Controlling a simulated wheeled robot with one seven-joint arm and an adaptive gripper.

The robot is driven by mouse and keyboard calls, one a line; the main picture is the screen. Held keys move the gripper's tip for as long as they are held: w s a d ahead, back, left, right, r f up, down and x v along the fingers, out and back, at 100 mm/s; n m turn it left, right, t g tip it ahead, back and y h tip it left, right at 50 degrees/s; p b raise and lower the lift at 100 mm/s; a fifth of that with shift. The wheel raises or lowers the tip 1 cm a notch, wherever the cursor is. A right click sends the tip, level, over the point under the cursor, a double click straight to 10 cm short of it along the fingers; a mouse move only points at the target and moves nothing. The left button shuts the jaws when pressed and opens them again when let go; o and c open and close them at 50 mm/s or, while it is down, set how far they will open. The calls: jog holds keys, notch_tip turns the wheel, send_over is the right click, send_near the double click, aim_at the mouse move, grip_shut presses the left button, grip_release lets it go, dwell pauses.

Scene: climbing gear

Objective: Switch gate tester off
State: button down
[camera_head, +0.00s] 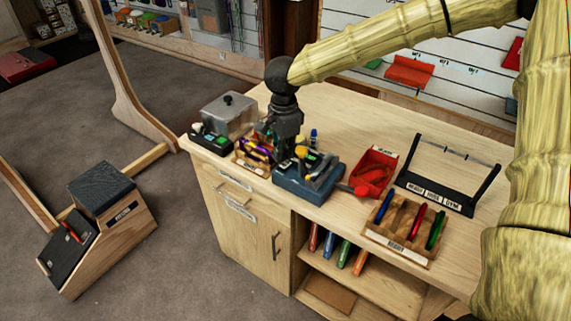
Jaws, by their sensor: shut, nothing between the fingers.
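A blue-grey bench device (290,186) with a dark top panel stands near the front edge of the wooden workbench; it looks like the gate tester, but I cannot read a label on it. A yellow knob, a grey lever-like part and small green marks show on its top. A red round part sticks out at its right. My gripper (280,155) points down at the device's back left part, with its fingers shut and empty. The fingertips are small and partly lost against dark parts, so I cannot tell whether they touch it. The switch and its position cannot be made out.
On the workbench (345,125), a clear-lidded box (228,115) and a wooden tray (252,163) stand left. A red bin (375,168), a slotted wooden rack (400,232) and a black stand (440,195) stand right. A wooden box unit (128,215) is on the floor.

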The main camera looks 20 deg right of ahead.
aim_at(284, 165)
jog(key=shift+s+f, duration=0.1)
jog(key=shift+f, duration=1.25)
dwell(1.1)
notch_tip(284, 165, up, 7)
jog(key=p, duration=0.8)
dwell(0.4)
dwell(0.4)
